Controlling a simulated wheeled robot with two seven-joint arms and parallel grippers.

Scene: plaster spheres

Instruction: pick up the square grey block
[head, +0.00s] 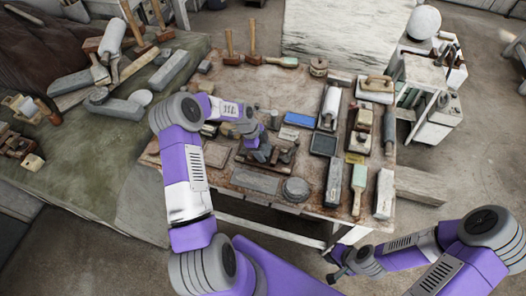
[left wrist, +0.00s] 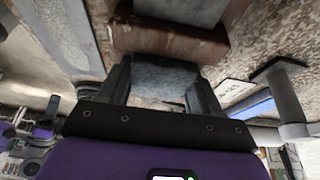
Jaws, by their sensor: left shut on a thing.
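My left gripper (head: 264,154) is over the near middle of the worktable in the head view. In the left wrist view its two dark fingers (left wrist: 162,92) stand on either side of the square grey block (left wrist: 163,76), shut on it. The block has a rough, mottled grey face. In the head view the gripper and wrist hide most of it, and I cannot tell whether it touches what is below. My right gripper (head: 338,266) is low, off the table's front edge; I cannot tell whether it is open or shut.
The worktable (head: 222,178) is crowded. A long grey slab (head: 256,180) and a round grey disc (head: 295,189) lie near its front edge. Mallets (head: 253,42) stand at the back.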

